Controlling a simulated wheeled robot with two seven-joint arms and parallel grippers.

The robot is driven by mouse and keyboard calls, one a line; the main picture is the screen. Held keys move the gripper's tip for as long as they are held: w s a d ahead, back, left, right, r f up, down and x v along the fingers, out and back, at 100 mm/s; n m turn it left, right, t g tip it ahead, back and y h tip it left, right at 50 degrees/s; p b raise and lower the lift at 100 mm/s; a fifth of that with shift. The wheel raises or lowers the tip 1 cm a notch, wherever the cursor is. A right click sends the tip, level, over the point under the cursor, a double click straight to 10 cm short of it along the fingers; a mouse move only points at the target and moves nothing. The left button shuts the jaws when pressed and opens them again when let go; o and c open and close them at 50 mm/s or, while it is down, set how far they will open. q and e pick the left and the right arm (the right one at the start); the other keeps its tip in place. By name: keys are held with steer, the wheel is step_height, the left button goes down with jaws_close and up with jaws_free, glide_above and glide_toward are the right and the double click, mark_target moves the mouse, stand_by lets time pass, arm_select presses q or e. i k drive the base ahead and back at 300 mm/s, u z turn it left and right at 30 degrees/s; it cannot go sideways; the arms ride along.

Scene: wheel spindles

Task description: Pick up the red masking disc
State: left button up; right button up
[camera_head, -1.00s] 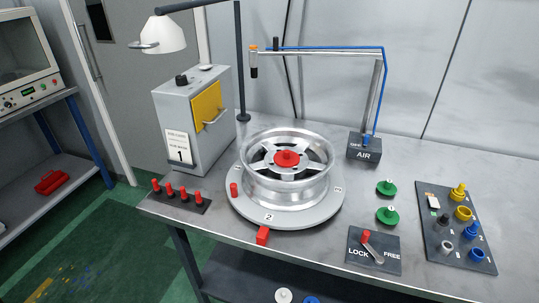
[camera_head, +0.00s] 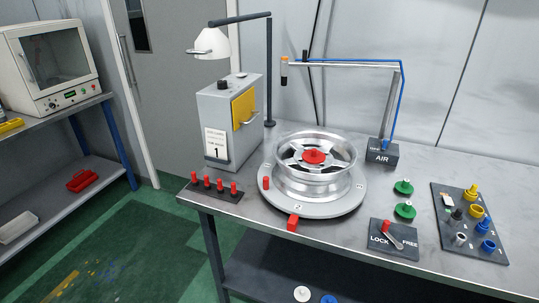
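The red masking disc (camera_head: 314,157) sits at the centre of the silver wheel (camera_head: 316,184), over its hub. The wheel lies flat on a round grey turntable (camera_head: 283,207) on the metal bench. Neither of my grippers shows in the head view.
A grey box with a yellow door (camera_head: 243,109) and a lamp (camera_head: 209,43) stand behind left of the wheel. An air arm (camera_head: 385,152) rises behind right. Green discs (camera_head: 404,187), a LOCK/FREE lever plate (camera_head: 393,240) and a dark tray of coloured parts (camera_head: 487,248) lie right.

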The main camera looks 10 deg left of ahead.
mark_target(314, 156)
steer(key=u, duration=0.7)
steer(key=i, duration=0.5)
steer(key=z, duration=0.05)
